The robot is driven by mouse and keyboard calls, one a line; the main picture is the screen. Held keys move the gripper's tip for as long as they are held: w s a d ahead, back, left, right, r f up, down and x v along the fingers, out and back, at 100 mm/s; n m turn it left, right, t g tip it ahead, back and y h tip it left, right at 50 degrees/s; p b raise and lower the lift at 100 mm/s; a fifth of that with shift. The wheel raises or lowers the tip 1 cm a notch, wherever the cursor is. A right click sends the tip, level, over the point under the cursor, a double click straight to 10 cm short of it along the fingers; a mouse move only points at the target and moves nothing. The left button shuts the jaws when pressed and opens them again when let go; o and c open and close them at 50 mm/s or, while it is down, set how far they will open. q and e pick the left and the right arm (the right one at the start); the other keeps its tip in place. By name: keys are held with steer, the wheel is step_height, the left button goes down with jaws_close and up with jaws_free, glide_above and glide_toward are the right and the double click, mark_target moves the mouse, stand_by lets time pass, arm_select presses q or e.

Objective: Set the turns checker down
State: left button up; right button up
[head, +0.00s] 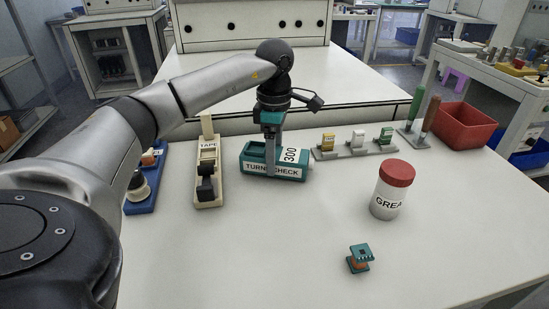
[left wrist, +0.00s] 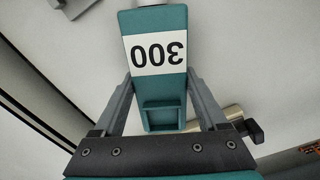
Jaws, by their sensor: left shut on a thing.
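The turns checker (head: 280,170) is a teal box with a white "TURNS CHECK" label and a "300" tag, at the back middle of the white table in the head view. My left gripper (head: 271,165) comes down over it from above and is shut on it. In the left wrist view the checker (left wrist: 157,85) sits between the two fingers of my left gripper (left wrist: 158,100), its "300" label upside down. The checker looks at or very near the table top; I cannot tell whether it touches. My right gripper is not in view.
A tape dispenser (head: 208,178) stands close left of the checker, with a blue tray (head: 141,196) beyond it. A row of small holders (head: 357,150) is to the right. The front middle is clear.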

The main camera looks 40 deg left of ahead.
arm_select(q)
steer(key=shift+f, duration=0.25)
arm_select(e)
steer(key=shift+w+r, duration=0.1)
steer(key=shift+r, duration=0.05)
arm_select(q)
steer(key=o, duration=1.6)
steer(key=shift+c, duration=0.2)
steer(key=shift+r, duration=0.55)
step_height(320, 180, up, 9)
steer(key=p, duration=0.4)
steer(key=shift+r, duration=0.15)
steer(key=shift+r+p, duration=0.45)
steer(key=shift+r, duration=0.55)
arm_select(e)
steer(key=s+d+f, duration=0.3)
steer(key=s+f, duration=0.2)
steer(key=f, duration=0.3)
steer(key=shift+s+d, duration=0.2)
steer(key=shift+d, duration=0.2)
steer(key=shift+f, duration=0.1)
